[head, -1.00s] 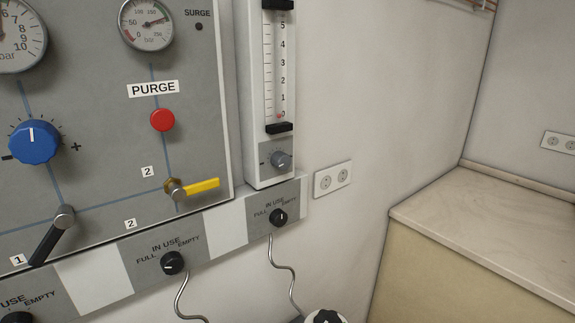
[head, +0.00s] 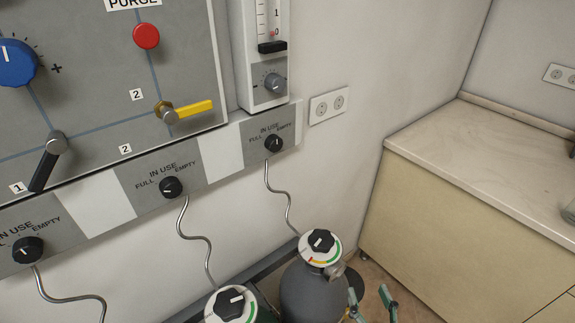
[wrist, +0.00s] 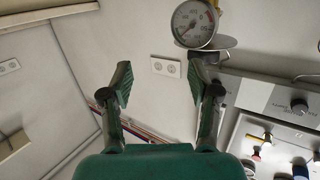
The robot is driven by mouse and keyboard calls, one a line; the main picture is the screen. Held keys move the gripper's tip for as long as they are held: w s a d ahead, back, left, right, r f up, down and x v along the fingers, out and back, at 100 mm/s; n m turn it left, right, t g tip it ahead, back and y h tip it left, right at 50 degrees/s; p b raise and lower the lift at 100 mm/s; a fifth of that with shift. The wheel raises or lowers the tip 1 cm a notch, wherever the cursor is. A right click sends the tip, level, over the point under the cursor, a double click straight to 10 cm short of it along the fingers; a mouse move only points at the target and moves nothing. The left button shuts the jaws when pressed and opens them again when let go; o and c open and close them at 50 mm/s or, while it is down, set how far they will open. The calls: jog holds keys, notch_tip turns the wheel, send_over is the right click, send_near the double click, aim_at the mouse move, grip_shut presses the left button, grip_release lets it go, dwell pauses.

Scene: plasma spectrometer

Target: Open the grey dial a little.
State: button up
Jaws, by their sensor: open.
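The grey dial (head: 275,84) is a small round knob on the flowmeter's lower plate, below its white scale (head: 268,20), in the head view. Its pointer is too small to read. My gripper (head: 371,303) shows at the bottom edge of the head view, its green fingertips apart, well below and right of the dial and not touching it. In the wrist view my gripper (wrist: 160,88) is open with nothing between its fingers. I cannot make out the grey dial in the wrist view.
A gas cylinder (head: 312,290) with a black-knobbed, colour-ringed top stands near my gripper. A black IN USE knob (head: 273,143) sits below the dial, and a wall socket (head: 328,105) to its right. A yellow-handled valve (head: 190,110) is left. A counter (head: 480,150) stands right.

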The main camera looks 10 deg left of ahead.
jog(key=w+a+r+n+y, duration=0.2)
jog(key=w+a+r, duration=0.1)
jog(key=w+r, duration=0.4)
jog(key=n+g+y, duration=0.3)
jog(key=n+y, duration=0.4)
jog(key=n, duration=0.2)
send_near(280, 87)
jog(key=x, duration=0.9)
jog(key=shift+a, duration=0.1)
jog(key=c, duration=1.2)
